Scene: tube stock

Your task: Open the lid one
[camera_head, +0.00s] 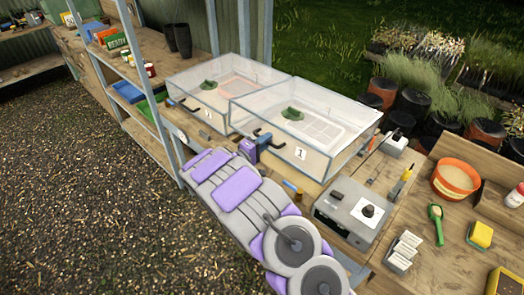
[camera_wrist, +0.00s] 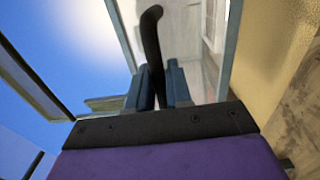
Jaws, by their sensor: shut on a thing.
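The clear box with the "1" label (camera_head: 300,153) stands on the wooden bench at the centre of the head view. Its see-through lid (camera_head: 318,100) looks down on the box, with a green plant visible inside. A black handle (camera_head: 277,144) sticks out at its front left. My gripper (camera_head: 262,141) is at this handle, in front of the box. In the wrist view, the two blue-grey fingers of my gripper (camera_wrist: 158,85) are shut on the curved black handle (camera_wrist: 152,40), which rises between them. The handle's lower end is hidden by the fingers.
A second clear box (camera_head: 205,90) with its own black handle adjoins on the left. A grey device with a black knob (camera_head: 358,210) stands to the right on the bench. Shelves (camera_head: 120,70) and a post are at left. Open gravel (camera_head: 80,190) lies in front.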

